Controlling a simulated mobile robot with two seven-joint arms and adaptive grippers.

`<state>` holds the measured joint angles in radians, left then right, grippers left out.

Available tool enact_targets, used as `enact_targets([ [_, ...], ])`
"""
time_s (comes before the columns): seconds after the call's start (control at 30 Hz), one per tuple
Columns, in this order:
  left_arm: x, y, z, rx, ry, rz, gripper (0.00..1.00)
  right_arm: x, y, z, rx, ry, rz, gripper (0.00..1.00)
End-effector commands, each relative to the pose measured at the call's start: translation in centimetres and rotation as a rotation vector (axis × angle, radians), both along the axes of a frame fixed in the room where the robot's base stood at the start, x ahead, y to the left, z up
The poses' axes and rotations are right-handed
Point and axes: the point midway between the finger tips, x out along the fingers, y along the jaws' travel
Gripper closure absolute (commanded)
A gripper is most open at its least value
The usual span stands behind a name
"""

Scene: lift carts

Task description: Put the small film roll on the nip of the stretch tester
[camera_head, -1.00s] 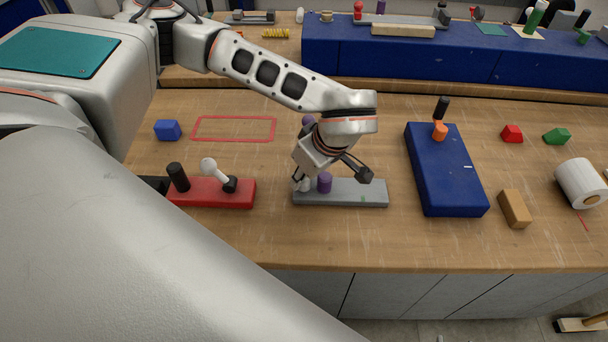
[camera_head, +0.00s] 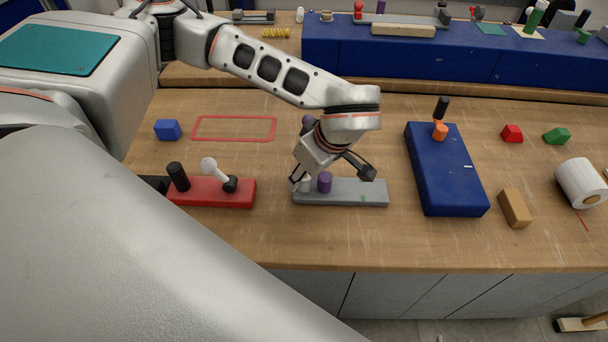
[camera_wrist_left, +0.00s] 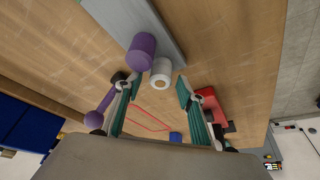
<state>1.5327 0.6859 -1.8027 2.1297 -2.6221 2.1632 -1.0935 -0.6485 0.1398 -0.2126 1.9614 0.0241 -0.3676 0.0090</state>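The small white film roll (camera_head: 304,185) stands at the left end of the grey base of the stretch tester (camera_head: 350,198), close beside a purple cylinder (camera_head: 324,183). In the left wrist view the roll (camera_wrist_left: 161,70) shows its round end with a dark centre, next to the purple cylinder (camera_wrist_left: 141,48). I cannot tell whether roll and cylinder touch. My left gripper (camera_head: 331,178) is open above the grey base, its fingers spread wide. In the wrist view the space between its fingertips (camera_wrist_left: 153,84) is empty, with the roll beyond them. My right gripper is not visible.
A red base (camera_head: 212,193) with a black post and white lever stands left. A blue block (camera_head: 168,130) and a red outlined rectangle (camera_head: 234,129) lie behind it. A purple knob (camera_head: 308,120) is behind my gripper. A blue slab (camera_head: 445,175) stands right.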

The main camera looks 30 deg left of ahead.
Motion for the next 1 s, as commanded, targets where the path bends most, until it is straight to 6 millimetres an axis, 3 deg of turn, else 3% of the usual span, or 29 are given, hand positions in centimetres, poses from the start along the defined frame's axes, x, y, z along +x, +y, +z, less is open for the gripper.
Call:
enact_targets([
  [0.3,-0.5,-2.4,6.0,0.001,-0.005,-0.003,0.61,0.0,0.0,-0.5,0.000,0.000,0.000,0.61],
  [0.5,-0.8,-3.6,8.9,0.001,-0.004,-0.001,0.61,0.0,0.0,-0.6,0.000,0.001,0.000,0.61],
  [0.7,-1.0,-4.0,10.1,0.001,-0.001,0.000,0.61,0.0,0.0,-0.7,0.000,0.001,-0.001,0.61],
  [1.0,-1.0,-4.1,10.2,0.001,0.000,0.000,0.61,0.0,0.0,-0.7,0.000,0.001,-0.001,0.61],
])
